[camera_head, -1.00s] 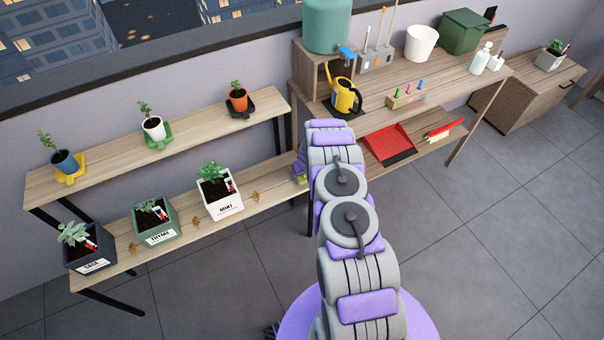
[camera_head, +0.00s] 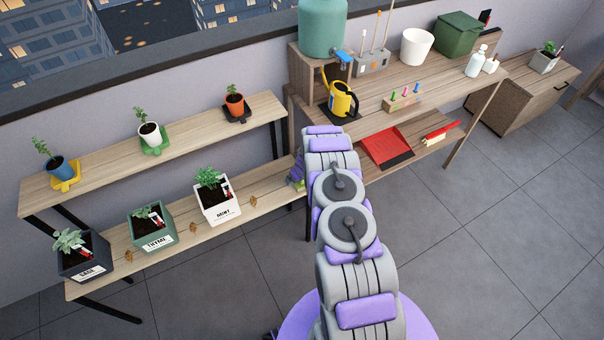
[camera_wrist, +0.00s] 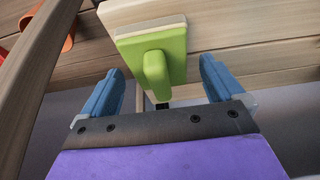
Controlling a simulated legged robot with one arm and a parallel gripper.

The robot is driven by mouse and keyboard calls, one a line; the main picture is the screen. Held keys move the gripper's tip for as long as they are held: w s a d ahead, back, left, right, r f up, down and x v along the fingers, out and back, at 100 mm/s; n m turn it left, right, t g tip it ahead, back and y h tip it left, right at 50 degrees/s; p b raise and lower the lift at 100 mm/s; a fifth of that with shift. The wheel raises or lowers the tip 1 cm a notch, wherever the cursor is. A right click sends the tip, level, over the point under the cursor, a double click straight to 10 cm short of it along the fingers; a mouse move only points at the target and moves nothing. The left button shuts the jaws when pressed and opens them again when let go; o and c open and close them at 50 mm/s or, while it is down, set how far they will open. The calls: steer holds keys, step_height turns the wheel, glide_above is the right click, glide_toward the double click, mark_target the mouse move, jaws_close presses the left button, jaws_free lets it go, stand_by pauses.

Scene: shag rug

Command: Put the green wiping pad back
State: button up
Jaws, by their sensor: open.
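The green wiping pad (camera_wrist: 134,55) is in the upper middle of the wrist view, with a block-like green handle towards me and a pale layer along its far edge. It is by the edge of a wooden board. My gripper (camera_wrist: 160,72) is open, with its blue fingers on either side of the pad's handle and a visible gap on both sides. In the head view my arm hides most of the gripper and the pad, by the right end of the lower plant shelf.
The lower plant shelf (camera_head: 266,207) holds several planters. The workbench (camera_head: 385,87) holds a yellow watering can (camera_head: 342,101) and a white pot (camera_head: 418,47). A red dustpan (camera_head: 388,146) lies on its lower shelf. The floor at right is clear.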

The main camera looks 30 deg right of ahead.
steer(key=v, duration=1.1)
steer(key=a+r+y, duration=0.3)
steer(key=a+r, duration=0.8)
steer(key=r, duration=0.3)
steer(key=s+a+r+n+g+y, duration=0.1)
steer(key=s+a+r, duration=0.4)
steer(key=r, duration=0.2)
steer(key=s+a+r+n+g, duration=0.1)
steer(key=s+a+r, duration=0.4)
steer(key=r, duration=0.3)
steer(key=s+a+r+g, duration=0.15)
steer(key=s+r, duration=0.25)
steer(key=s, duration=0.4)
steer(key=s+a+r+g, duration=0.15)
steer(key=s+r, duration=0.25)
steer(key=s, duration=0.5)
steer(key=s+d+r+m+h, duration=0.1)
steer(key=s+d+h, duration=0.1)
steer(key=s, duration=0.7)
steer(key=s+d+r+m+g+h, duration=0.1)
steer(key=s+d+r+h, duration=0.1)
steer(key=s, duration=0.7)
steer(key=shift+s+d, duration=0.25)
